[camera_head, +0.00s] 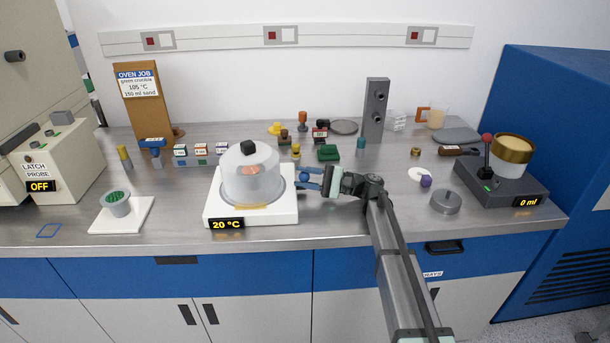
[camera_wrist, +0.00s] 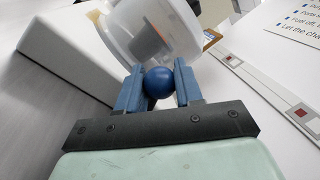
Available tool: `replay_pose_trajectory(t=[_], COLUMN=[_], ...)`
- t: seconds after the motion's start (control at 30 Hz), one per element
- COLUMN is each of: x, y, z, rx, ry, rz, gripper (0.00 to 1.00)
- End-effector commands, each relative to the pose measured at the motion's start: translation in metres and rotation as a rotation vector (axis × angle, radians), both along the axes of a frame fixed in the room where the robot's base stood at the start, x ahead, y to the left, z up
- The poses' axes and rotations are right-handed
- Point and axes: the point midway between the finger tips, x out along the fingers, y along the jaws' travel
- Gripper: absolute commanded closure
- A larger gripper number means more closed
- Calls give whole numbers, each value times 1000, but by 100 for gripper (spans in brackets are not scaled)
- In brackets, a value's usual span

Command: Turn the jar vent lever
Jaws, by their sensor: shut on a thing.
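The clear jar (camera_head: 240,180) stands upright like a dome on a white square base (camera_head: 222,212) with a "20 °C" display. Something orange-pink shows inside it. The vent lever's round blue knob (camera_wrist: 158,82) is at the jar's side, between the two blue fingers of my gripper (camera_wrist: 158,88). The fingers are shut on the knob, one on each side. The jar (camera_wrist: 178,35) lies just beyond the knob in the wrist view. In the head view my gripper (camera_head: 310,180) reaches in from the right of the jar. The lever's arm is mostly hidden behind the knob.
A dark "0 ml" device (camera_head: 510,190) stands farther right. A crucible (camera_head: 116,204) sits on a white plate at left. Several small items stand behind the jar.

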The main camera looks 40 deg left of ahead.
Motion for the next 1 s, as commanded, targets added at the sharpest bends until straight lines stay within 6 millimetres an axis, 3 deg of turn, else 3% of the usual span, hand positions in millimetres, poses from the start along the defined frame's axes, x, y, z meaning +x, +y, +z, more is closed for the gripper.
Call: replay_pose_trajectory(t=[0.57, 0.6, 0.83, 1.0], x=[-2, -3, -2, -2], y=[-1, -1, -1, -1], z=[-1, -1, -1, -1], rx=[23, 23, 23, 21], ry=[-24, -24, -22, -22], rz=[2, 2, 1, 1], gripper=[100, 62, 40, 40])
